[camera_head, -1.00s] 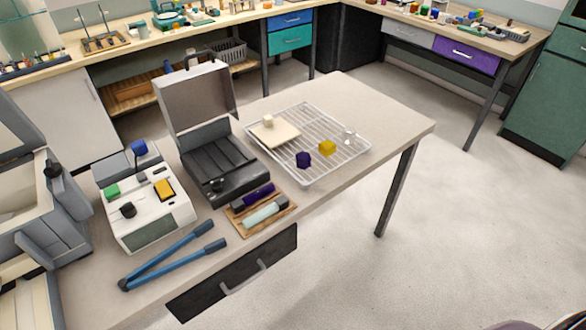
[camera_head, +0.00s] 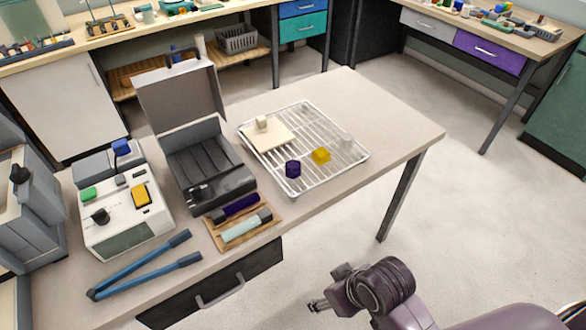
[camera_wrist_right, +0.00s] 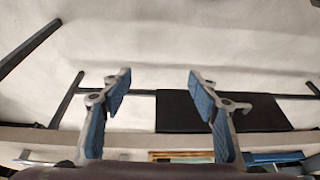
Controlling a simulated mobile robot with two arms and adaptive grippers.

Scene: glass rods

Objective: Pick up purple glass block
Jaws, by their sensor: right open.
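The purple glass block (camera_head: 292,169) is small and dark. It sits on the white wire rack (camera_head: 357,164) on the table, to the left of a yellow block (camera_head: 320,155). My right gripper (camera_head: 314,306) is in the lower part of the head view, in front of the table's near edge and well apart from the block. In the right wrist view the same gripper (camera_wrist_right: 158,85) is open, with nothing between its blue-padded fingers. The purple block cannot be made out in that view. My left gripper is not in view.
A clear block (camera_head: 346,142) and a pale tile (camera_head: 268,136) are also on the rack. An open dark case (camera_head: 208,165), a wooden tray with rods (camera_head: 243,241), blue-handled tongs (camera_head: 145,265) and a white device (camera_head: 125,215) stand to the left. The right table end (camera_head: 400,115) is clear.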

